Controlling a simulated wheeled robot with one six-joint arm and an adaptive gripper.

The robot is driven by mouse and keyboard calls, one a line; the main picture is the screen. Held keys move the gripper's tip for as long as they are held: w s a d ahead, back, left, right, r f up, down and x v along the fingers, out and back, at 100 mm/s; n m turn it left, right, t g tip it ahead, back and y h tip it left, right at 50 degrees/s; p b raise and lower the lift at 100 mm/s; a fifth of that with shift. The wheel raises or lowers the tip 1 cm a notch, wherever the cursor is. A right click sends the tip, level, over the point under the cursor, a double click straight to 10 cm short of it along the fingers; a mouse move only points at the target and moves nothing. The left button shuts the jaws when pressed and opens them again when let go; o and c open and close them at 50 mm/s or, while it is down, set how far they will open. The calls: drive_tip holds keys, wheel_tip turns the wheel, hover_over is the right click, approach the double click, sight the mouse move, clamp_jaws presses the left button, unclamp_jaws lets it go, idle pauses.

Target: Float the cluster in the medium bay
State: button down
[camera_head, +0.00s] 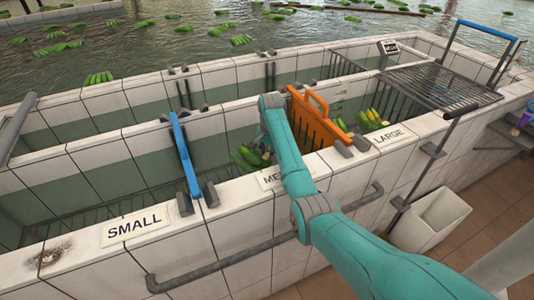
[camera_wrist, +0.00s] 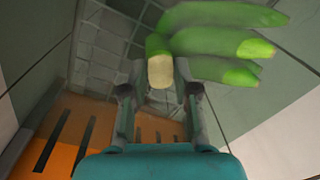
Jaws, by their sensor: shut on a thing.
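The cluster of green bananas (camera_head: 250,158) is down inside the medium bay (camera_head: 222,145), behind its front wall. In the wrist view, its pale cut crown is between the fingers of my gripper (camera_wrist: 160,95), and the green bananas (camera_wrist: 225,42) stick out to the upper right. My gripper is shut on the crown. In the head view, my arm hides much of the gripper and part of the medium sign (camera_head: 270,179). I cannot tell whether the cluster touches water.
A blue divider (camera_head: 184,155) bounds the bay on the left and an orange slotted divider (camera_head: 312,120) on the right. Yellow-green bananas (camera_head: 372,120) are in the large bay. A metal rack (camera_head: 440,85) spans the right end. Clusters float in the pool behind.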

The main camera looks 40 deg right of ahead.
drive_tip(key=shift+f, duration=0.85)
idle(0.4)
drive_tip(key=c, duration=0.8)
unclamp_jaws()
drive_tip(key=shift+s+f, duration=0.1)
drive_tip(key=r, duration=1.2)
drive_tip(key=shift+s+d, duration=0.1)
drive_tip(key=shift+s, duration=0.2)
